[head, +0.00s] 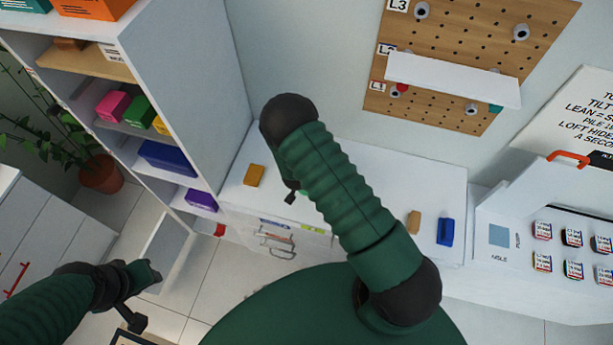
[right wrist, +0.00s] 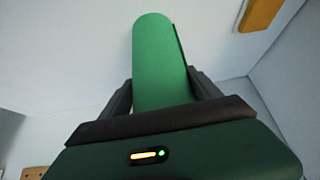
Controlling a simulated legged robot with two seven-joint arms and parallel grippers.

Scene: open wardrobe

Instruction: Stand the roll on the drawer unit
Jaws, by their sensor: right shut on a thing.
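A green roll (right wrist: 160,55) stands out from between the fingers of my right gripper (right wrist: 163,90) in the right wrist view. That gripper is shut on it. In the head view my forearm hides most of the right gripper, and only a sliver of the green roll (head: 303,192) shows, over the white top of the drawer unit (head: 345,160). I cannot tell whether the roll touches the top. My left gripper (head: 150,273) is low at the left, over the floor and away from the unit; its finger gap is unclear.
An orange-yellow block (head: 254,175) lies on the unit's left part; it also shows in the right wrist view (right wrist: 262,14). A tan piece (head: 413,222) and a blue block (head: 446,232) are at its right. A shelf tower (head: 190,70) stands left, a pegboard (head: 465,45) behind.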

